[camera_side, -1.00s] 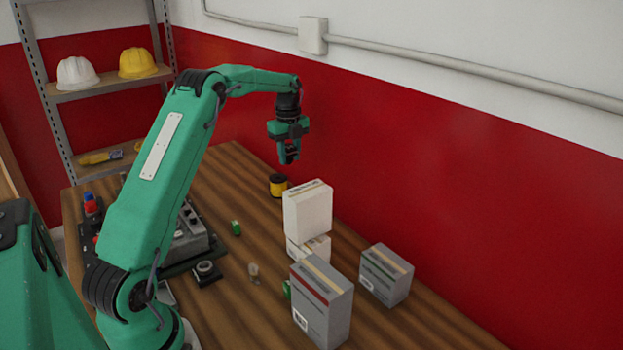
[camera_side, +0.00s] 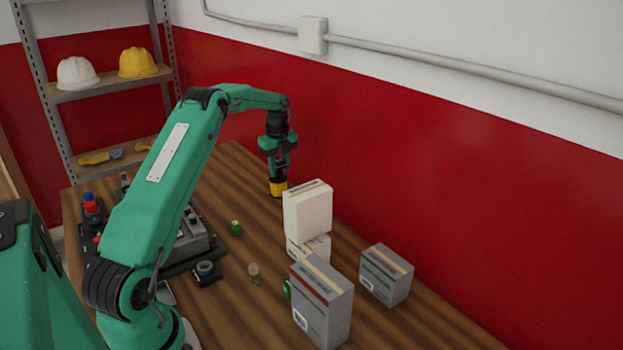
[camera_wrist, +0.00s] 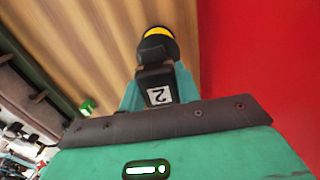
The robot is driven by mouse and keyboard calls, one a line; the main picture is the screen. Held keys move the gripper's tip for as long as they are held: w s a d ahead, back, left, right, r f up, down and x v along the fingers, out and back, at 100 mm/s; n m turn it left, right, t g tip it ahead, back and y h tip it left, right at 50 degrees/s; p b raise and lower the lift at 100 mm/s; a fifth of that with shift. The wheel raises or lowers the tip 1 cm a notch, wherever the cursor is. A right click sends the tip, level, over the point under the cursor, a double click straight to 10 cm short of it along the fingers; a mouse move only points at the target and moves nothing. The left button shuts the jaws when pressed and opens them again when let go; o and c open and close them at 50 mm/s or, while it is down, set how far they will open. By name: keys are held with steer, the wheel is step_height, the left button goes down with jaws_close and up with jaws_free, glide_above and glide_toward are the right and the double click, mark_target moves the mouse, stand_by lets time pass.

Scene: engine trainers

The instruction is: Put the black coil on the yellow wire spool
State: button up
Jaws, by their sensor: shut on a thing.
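The yellow wire spool (camera_side: 278,189) stands on the wooden table behind the white boxes. In the wrist view its yellow part (camera_wrist: 158,32) shows beyond a dark rounded shape. My gripper (camera_side: 279,172) points down directly over the spool, very close to it. It is shut on a dark block with a white "2" label, seemingly the black coil (camera_wrist: 155,76), between the teal fingers. The coil's lower end appears to overlap the spool. I cannot tell whether they touch.
White boxes (camera_side: 308,212) stand stacked just right of the spool, close to my gripper. Two grey boxes (camera_side: 322,300) (camera_side: 387,274) are nearer the front. A small green part (camera_side: 235,227) lies left of the stack. The red wall (camera_side: 400,170) runs behind.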

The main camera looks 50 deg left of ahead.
mark_target(279, 160)
steer(key=shift+f, duration=0.4)
steer(key=shift+f, duration=0.1)
steer(key=o, duration=1)
steer(key=shift+o, duration=0.2)
step_height(279, 160, up, 12)
steer(key=shift+r, duration=0.1)
stand_by(0.4)
